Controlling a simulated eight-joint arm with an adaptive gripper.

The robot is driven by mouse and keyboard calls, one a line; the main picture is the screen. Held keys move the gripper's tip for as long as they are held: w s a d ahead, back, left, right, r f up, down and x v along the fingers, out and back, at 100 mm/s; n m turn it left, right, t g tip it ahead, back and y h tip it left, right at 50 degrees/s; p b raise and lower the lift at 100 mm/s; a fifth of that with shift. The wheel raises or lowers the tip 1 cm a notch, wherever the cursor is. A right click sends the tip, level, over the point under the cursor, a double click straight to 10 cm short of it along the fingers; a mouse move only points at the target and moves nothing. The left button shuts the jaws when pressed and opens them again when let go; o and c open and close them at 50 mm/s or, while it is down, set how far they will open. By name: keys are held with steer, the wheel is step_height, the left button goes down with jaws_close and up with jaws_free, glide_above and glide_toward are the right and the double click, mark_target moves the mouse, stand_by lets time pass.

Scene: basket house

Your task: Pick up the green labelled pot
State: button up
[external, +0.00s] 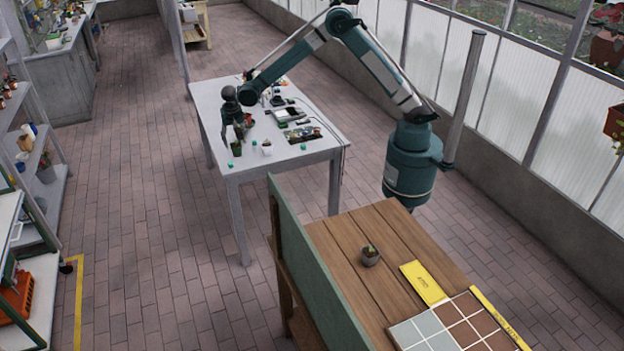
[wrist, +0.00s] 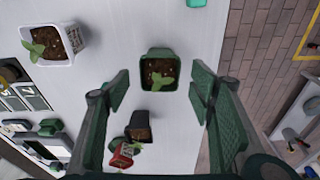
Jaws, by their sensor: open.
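A green square pot (wrist: 148,84) with dark soil and a small seedling stands upright on the white table, centred in the wrist view between the finger lines. No label on it can be made out. It also shows in the external view (external: 236,149) near the table's left edge. My gripper (wrist: 160,98) is open and empty above the table, its two green-padded fingers apart on either side of the pot in the picture. In the external view my gripper (external: 233,136) hangs just above the green pot. Whether the fingers reach down beside its walls, I cannot tell.
A white pot (wrist: 57,61) with a seedling stands to the left. A dark pot (wrist: 143,136) and a red labelled pot (wrist: 120,161) sit close to my fingers. Small electronics crowd the rest of the white table (external: 262,166). A wooden bench (external: 340,240) stands in front.

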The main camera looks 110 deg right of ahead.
mark_target(236, 145)
steer(key=shift+f, duration=0.2)
steer(key=shift+d+f, duration=0.15)
steer(key=shift+f, duration=1.1)
steer(key=shift+d+f, duration=0.15)
steer(key=shift+f, duration=1.1)
steer(key=shift+c, duration=0.4)
steer(key=c, duration=1)
